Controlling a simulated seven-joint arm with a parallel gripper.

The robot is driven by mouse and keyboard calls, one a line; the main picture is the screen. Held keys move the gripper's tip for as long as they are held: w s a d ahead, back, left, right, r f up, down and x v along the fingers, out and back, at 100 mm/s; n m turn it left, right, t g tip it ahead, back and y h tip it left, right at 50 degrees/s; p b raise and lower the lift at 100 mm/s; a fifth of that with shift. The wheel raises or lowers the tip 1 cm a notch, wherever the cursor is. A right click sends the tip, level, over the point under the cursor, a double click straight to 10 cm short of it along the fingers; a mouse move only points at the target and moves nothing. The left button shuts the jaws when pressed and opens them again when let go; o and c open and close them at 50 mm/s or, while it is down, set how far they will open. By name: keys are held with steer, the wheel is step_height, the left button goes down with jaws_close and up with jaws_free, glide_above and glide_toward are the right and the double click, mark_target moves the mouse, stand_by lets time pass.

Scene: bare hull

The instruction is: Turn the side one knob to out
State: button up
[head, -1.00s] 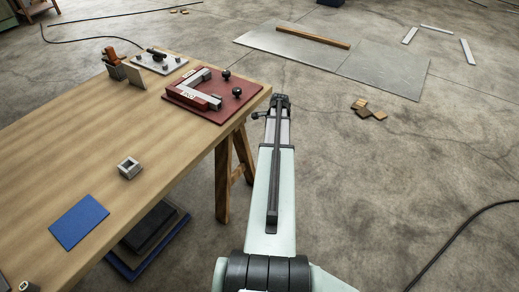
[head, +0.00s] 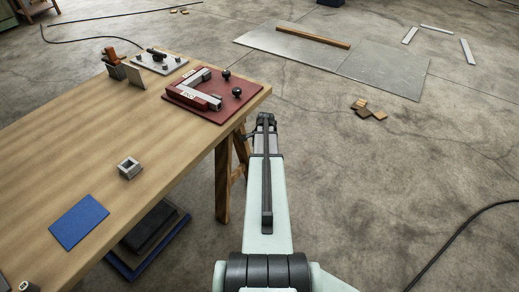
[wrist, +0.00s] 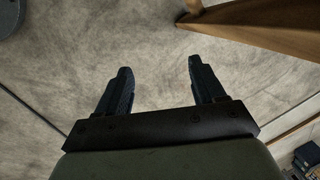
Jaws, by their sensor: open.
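A dark red board (head: 207,107) lies at the far right corner of the wooden table in the head view. It carries a grey and red C-shaped piece with white labels, too small to read surely. Two black round knobs stand on it, one at the back (head: 226,75) and one at the right (head: 237,91). Which of them is the side one knob I cannot tell. My gripper (wrist: 158,82) shows in the wrist view with its two dark fingers apart and nothing between them. It is over the floor, off the table's right edge, apart from the board.
The wooden table (head: 75,152) fills the left; its trestle leg (head: 223,180) stands close to my arm. On the table are a white plate with fittings (head: 160,62), a square metal block (head: 130,167) and a blue mat (head: 79,221). The floor at right is mostly clear.

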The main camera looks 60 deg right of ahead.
steer(key=d+r+m+y, duration=0.2)
steer(key=d+r, duration=0.4)
steer(key=r, duration=0.3)
step_height(320, 180, up, 30)
steer(key=y, duration=0.2)
glide_above(237, 89)
steer(key=s+d, duration=0.4)
steer(key=d, duration=0.1)
steer(key=shift+t, duration=0.3)
steer(key=x, duration=1.4)
steer(key=shift+w+a+r, duration=0.1)
steer(key=shift+w+a, duration=0.15)
steer(key=shift+a, duration=0.2)
steer(key=c, duration=1.1)
